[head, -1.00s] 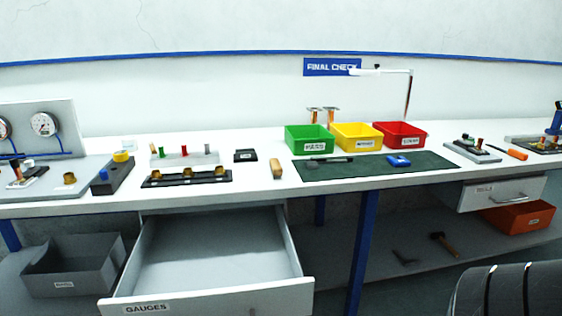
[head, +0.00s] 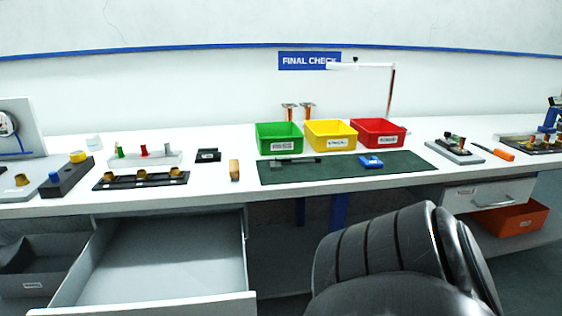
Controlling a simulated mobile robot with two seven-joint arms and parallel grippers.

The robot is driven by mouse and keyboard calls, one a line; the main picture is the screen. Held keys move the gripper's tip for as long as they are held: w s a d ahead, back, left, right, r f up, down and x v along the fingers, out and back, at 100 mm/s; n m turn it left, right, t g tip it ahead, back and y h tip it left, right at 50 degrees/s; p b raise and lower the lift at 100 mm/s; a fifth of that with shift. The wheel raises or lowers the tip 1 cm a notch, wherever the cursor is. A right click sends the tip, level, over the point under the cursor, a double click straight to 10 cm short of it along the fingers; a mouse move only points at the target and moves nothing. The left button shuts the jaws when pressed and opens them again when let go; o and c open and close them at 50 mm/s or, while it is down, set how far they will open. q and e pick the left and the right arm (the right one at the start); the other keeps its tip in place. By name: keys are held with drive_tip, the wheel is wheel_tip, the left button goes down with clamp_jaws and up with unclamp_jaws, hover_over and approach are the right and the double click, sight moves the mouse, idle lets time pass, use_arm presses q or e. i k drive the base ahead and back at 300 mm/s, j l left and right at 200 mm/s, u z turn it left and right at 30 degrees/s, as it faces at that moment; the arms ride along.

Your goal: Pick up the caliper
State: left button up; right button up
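A dark, long, thin tool that looks like the caliper (head: 297,161) lies flat on the dark green mat (head: 400,172), near its left back edge, in front of the green bin. It is small in view and its jaws cannot be made out. Neither of my grippers is in view.
Green (head: 278,142), yellow (head: 329,141) and red (head: 377,139) bins stand behind the mat. A blue device (head: 370,162) lies on the mat. A wooden block (head: 234,170) stands left of it. An open drawer (head: 160,300) juts out below the table at left.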

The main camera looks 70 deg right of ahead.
sight(317, 159)
drive_tip(key=k+l+u, duration=0.2)
drive_tip(key=l, duration=0.2)
drive_tip(key=k+l+u, duration=0.15)
drive_tip(key=k+l, duration=0.15)
drive_tip(key=k+l+u, duration=0.15)
drive_tip(key=k+l, duration=0.5)
